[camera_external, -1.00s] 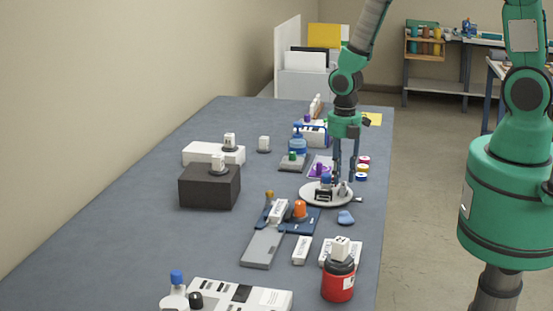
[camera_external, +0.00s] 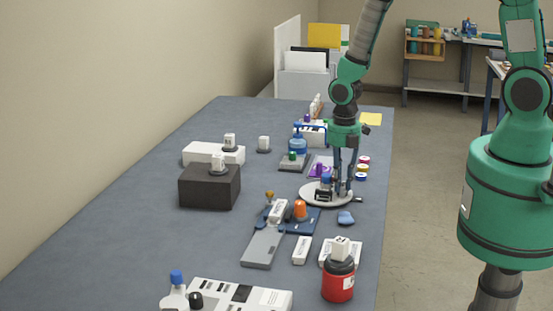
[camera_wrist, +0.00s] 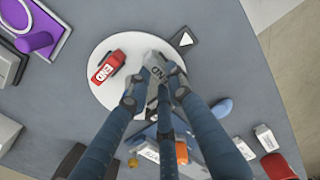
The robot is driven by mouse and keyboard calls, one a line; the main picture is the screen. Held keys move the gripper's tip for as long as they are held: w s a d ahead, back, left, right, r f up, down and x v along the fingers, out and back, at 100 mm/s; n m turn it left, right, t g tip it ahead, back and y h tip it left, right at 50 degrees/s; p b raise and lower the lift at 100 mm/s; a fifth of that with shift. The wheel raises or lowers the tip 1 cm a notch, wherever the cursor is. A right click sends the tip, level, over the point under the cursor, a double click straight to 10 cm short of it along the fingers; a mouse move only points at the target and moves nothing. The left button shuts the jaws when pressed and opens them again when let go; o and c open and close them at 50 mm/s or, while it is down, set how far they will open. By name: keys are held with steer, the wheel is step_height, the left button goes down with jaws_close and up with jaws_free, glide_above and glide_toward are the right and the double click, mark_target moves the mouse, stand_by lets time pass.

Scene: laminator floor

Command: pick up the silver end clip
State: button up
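The silver end clip (camera_wrist: 157,69) stands on a white round plate (camera_wrist: 103,45), its END lettering partly showing in the wrist view. My gripper (camera_wrist: 154,77) is around it, with the fingertips against its sides. In the external view my gripper (camera_external: 344,191) is low over the right part of the plate (camera_external: 313,197), and its fingers mostly hide the clip. A red clip (camera_wrist: 106,67) marked END lies on the plate to the left in the wrist view, apart from my fingers.
A dark tag with a white triangle (camera_wrist: 182,39) is at the plate's edge. A purple item (camera_wrist: 36,41) sits on a tray nearby. A blue lump (camera_external: 346,218), an orange knob (camera_external: 300,209) and a red jar (camera_external: 338,281) stand nearer the camera.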

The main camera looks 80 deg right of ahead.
mark_target(343, 185)
steer(key=shift+r, duration=0.15)
stand_by(0.3)
steer(key=shift+r, duration=0.45)
steer(key=shift+s+a+r, duration=0.1)
steer(key=shift+s+r, duration=0.05)
steer(key=shift+r, duration=0.5)
steer(key=shift+s+r, duration=0.1)
steer(key=shift+r, duration=0.5)
steer(key=s+a+r, duration=0.1)
steer(key=s+a, duration=0.3)
steer(key=s, duration=1.1)
steer(key=shift+r, duration=0.15)
steer(key=shift+a, duration=0.1)
